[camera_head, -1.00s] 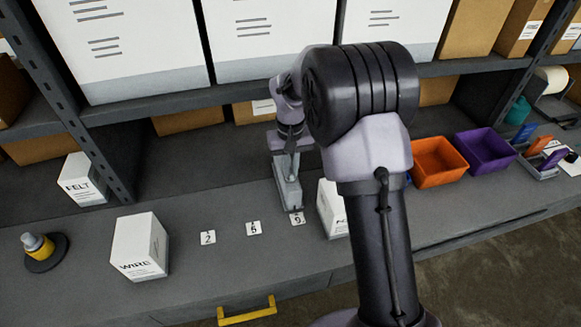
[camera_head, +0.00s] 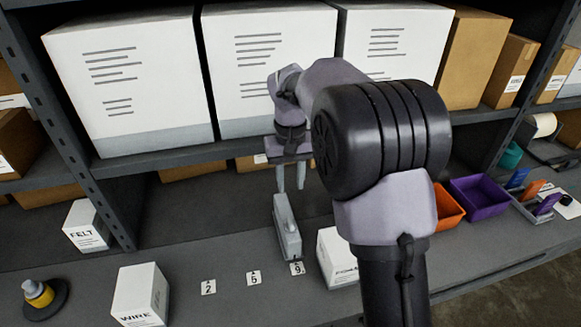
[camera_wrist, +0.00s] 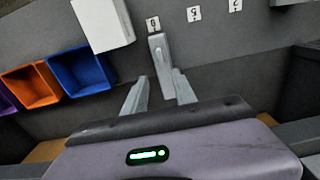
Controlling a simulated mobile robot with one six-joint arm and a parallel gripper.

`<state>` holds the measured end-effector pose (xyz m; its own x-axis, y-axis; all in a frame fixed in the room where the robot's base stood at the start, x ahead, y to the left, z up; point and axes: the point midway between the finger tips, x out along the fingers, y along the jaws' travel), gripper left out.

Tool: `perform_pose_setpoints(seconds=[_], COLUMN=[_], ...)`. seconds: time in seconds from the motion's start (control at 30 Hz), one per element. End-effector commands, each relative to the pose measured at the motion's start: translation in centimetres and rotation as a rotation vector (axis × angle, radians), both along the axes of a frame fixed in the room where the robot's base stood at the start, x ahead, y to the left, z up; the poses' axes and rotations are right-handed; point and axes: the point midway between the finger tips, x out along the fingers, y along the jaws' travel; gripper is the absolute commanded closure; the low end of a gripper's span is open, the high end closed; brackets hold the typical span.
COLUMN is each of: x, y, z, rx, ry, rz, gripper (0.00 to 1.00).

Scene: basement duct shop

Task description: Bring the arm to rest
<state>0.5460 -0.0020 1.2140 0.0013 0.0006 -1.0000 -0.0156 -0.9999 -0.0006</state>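My gripper (camera_head: 291,187) hangs over the bench with its two fingers apart and nothing between them. Just below it, a grey, narrow, stapler-like tool (camera_head: 287,232) stands on the bench behind the card marked 9 (camera_head: 297,268). In the wrist view the open gripper (camera_wrist: 161,78) has a finger on either side of its line to the grey tool (camera_wrist: 159,58), with a gap between them and the tool. My raised arm hides part of the shelf and bench on the right.
A WIRE box (camera_head: 140,296) and another white box (camera_head: 336,262) flank the cards. Orange (camera_head: 447,207) and purple (camera_head: 484,201) bins stand right. A shelf with large white boxes (camera_head: 262,60) is close behind my gripper.

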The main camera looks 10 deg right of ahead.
Motion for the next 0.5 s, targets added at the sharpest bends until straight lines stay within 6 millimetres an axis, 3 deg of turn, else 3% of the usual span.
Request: perform_pose_setpoints(seconds=[0.03, 0.17, 0.5], x=[0.0, 0.0, 0.0], y=[0.0, 0.0, 0.0], z=[1.2, 2.6, 2.8], rx=[0.0, 0.0, 0.0], ry=[-0.001, 0.0, 0.001], rz=[0.0, 0.0, 0.0], gripper=[0.67, 0.67, 0.67])
